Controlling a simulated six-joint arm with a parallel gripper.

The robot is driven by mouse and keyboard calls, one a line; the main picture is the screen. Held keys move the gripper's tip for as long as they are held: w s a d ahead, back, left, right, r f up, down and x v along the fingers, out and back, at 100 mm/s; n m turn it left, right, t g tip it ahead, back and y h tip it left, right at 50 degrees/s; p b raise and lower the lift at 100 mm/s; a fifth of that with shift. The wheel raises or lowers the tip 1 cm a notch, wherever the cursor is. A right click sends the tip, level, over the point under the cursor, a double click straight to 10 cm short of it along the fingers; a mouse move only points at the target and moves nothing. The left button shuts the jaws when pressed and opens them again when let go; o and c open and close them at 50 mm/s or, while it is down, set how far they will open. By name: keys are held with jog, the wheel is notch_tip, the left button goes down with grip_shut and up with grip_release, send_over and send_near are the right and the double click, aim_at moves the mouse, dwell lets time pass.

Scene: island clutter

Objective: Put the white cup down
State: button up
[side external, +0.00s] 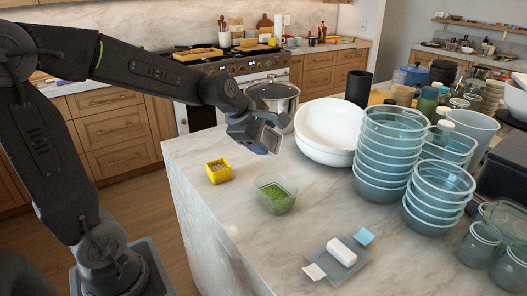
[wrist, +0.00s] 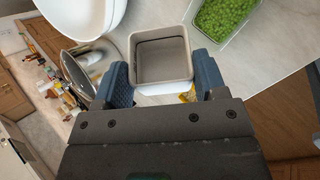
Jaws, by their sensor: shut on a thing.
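The white cup (wrist: 187,66), squarish and open-topped with an empty-looking inside, is between the two blue-grey fingers of my gripper (wrist: 163,82) in the wrist view. My gripper is shut on it, one finger on each side. In the side view my gripper (side external: 262,136) holds the cup (side external: 271,139) over the back part of the marble counter, left of the large white bowls. The cup appears tilted there and seems to be clear of the counter. My gripper hides part of it.
A yellow box (side external: 218,172) and a clear container of green bits (side external: 276,196) stand in front on the marble island (side external: 230,225). White bowls (side external: 325,150) and stacked glass bowls (side external: 385,150) crowd the right. A white block (side external: 341,252) lies at the front. Bare counter lies between.

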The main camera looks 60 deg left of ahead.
jog(key=a+f+h, duration=0.1)
jog(key=w+a+f+n+h, duration=0.1)
jog(key=a, duration=0.1)
jog(key=shift+w+f, duration=0.2)
jog(key=shift+f, duration=0.1)
jog(key=w+a+r+n+t+h, duration=0.1)
jog(key=w+a+h, duration=0.25)
jog(key=a, duration=0.35)
jog(key=w+a+r+h, duration=0.1)
jog(key=w+a+h, duration=0.1)
jog(key=a+h, duration=0.35)
jog(key=shift+n, duration=0.3)
jog(key=f, duration=0.1)
jog(key=a+f, duration=0.1)
jog(key=f, duration=0.3)
jog(key=shift+w+a+f, duration=0.1)
jog(key=shift+a+f, duration=0.15)
jog(key=shift+a, duration=0.15)
jog(key=shift+t, duration=0.3)
jog(key=shift+f, duration=3.85)
jog(key=shift+f, duration=0.75)
